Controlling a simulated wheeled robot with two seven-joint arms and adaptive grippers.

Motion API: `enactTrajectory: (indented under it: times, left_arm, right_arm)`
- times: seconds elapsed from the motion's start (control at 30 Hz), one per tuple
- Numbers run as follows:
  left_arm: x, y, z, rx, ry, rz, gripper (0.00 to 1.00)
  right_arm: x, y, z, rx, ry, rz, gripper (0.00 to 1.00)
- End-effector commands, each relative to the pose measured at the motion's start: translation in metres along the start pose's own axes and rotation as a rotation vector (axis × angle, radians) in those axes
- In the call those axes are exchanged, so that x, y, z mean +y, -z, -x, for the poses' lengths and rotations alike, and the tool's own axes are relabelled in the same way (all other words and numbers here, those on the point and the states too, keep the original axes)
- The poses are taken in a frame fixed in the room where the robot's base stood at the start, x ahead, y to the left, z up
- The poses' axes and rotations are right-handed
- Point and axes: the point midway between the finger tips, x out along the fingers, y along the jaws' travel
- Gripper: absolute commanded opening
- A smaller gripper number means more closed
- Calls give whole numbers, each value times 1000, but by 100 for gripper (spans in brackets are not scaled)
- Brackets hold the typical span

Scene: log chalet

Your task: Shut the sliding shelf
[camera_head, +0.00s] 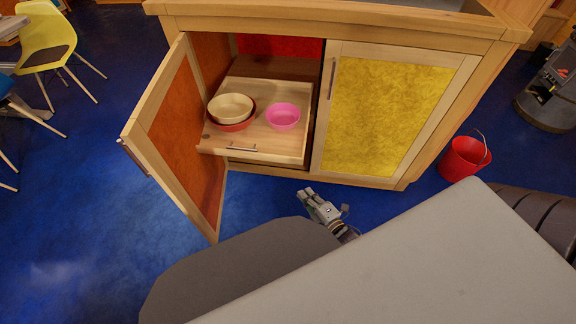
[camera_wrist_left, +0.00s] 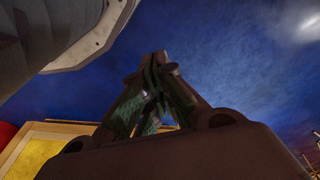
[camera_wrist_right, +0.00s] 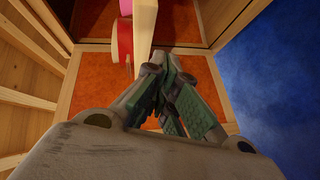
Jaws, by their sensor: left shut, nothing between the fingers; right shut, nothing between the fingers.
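The sliding shelf (camera_head: 245,92) is a light wooden drawer-like tray pulled out of the open left side of the cabinet, with a metal handle (camera_head: 242,148) on its front. It carries a cream bowl (camera_head: 230,107) stacked in a red bowl (camera_head: 234,127), and a pink bowl (camera_head: 283,116). My right gripper (camera_head: 305,192) is shut and empty, in front of and below the shelf, apart from it in the head view. The right wrist view shows its shut fingers (camera_wrist_right: 172,75) with wood and orange panels beyond. My left gripper (camera_wrist_left: 158,65) is shut and empty, seen only in its wrist view.
The orange cabinet door (camera_head: 183,125) stands open to the left of the shelf. The yellow door (camera_head: 385,115) on the right is closed. A red bucket (camera_head: 463,158) stands on the blue floor at the right. A yellow chair (camera_head: 48,38) is far left.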

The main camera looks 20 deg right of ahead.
Motion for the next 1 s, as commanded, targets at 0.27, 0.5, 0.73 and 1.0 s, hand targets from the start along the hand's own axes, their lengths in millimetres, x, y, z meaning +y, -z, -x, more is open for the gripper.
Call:
enactTrajectory:
  times: [0.27, 0.5, 0.73, 1.0]
  left_arm:
    - [-1, -4, -9, -1, 3, 0, 0]
    - [-1, -5, -11, -1, 4, -1, 0]
    - [-1, -5, -11, -1, 4, -1, 0]
    - [-1, -4, -8, -2, 3, -1, 0]
  right_arm:
    - [18, 18, 7, 92, -133, 176, 0]
    - [22, 22, 9, 108, -160, 209, 0]
    - [22, 21, 9, 107, -159, 208, 0]
    - [23, 22, 1, 107, -159, 207, 0]
